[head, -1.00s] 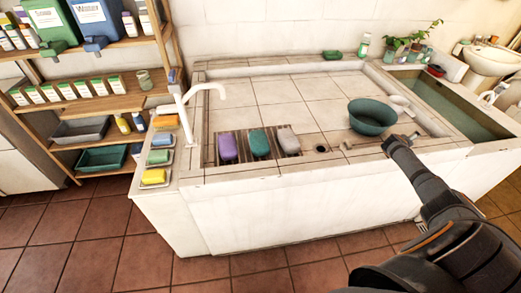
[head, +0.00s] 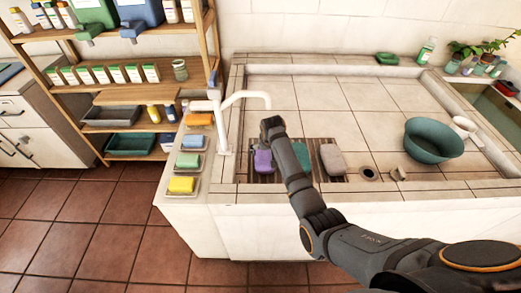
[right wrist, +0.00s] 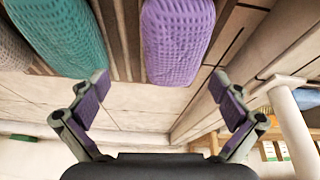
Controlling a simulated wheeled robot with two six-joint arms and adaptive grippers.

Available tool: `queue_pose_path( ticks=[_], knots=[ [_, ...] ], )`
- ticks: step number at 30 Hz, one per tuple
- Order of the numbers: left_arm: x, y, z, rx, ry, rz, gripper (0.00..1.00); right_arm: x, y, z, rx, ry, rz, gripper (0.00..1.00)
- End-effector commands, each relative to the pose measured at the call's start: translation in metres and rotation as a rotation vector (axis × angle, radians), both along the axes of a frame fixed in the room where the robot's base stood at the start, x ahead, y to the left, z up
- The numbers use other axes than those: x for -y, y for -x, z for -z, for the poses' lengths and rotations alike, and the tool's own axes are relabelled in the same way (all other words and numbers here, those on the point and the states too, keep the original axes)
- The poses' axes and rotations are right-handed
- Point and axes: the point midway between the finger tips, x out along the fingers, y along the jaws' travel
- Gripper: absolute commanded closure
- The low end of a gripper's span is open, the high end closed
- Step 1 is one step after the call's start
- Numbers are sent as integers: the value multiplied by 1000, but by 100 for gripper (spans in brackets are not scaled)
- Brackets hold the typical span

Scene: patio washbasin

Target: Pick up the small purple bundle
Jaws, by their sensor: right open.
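The small purple bundle (head: 263,162) lies at the left of a row on the slatted rack in the basin, partly covered by my right arm. In the right wrist view the purple bundle (right wrist: 177,40) has a dimpled texture and shows ahead of the open fingers. My right gripper (head: 272,127) is over the rack beside the bundle; its fingertips are hard to make out in the head view. In the right wrist view my right gripper (right wrist: 160,80) is spread wide with nothing between the fingers. My left gripper is not in view.
A teal bundle (head: 302,156) and a grey bundle (head: 332,160) lie right of the purple one. A white faucet (head: 226,125) stands close on the left. A green bowl (head: 433,140) sits at the right. The tiled basin floor behind the rack is clear.

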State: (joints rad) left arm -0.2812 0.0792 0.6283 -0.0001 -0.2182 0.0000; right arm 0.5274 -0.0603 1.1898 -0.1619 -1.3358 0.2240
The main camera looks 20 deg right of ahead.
Motion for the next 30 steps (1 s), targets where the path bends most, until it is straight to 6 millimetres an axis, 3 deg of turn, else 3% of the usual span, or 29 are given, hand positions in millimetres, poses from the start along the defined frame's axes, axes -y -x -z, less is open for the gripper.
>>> queue_pose_path(
  ticks=[1, 3, 12, 17, 23, 30],
  knots=[
    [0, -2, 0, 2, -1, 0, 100, -12, -1, -2, 1, -16, -9, 0],
    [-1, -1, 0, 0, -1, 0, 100, -19, -1, -4, 1, -25, -12, 0],
    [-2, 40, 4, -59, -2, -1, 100, -17, -9, 18, 0, -23, -12, 0],
    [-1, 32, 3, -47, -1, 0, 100, -16, -12, 23, 0, -23, -12, 0],
    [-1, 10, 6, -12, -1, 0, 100, -15, -22, 53, -2, -23, -12, 0],
    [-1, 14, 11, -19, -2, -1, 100, -14, -28, 68, 0, -22, -12, 0]
  ],
)
